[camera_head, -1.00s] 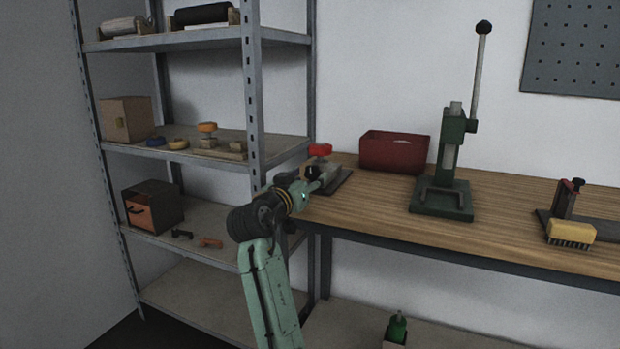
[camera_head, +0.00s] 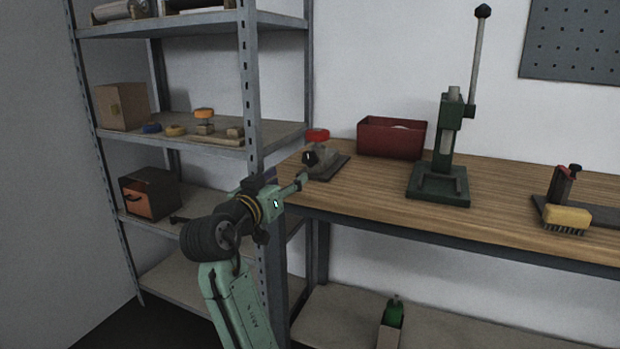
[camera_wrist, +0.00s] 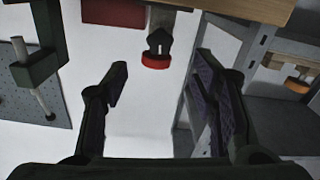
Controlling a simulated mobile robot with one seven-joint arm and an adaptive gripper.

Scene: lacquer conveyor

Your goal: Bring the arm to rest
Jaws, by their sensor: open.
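My gripper (camera_head: 301,180) is at the left front edge of the wooden workbench (camera_head: 370,204), beside the shelf post. In the wrist view my gripper (camera_wrist: 162,90) has its two fingers wide apart, with nothing between them. The wrist picture is upside down, with the bench at its top. A fixture with a red knob (camera_head: 317,135) sits on the bench's left end, just beyond my gripper. Its red part (camera_wrist: 156,61) also shows in the wrist view, past the fingertips.
A metal shelf (camera_head: 248,90) stands close at left, with its post near my arm. A red bin (camera_head: 390,138), a green press (camera_head: 440,185) and a yellow brush (camera_head: 567,218) are on the bench. A green bottle (camera_head: 394,313) is below. Bench front middle is clear.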

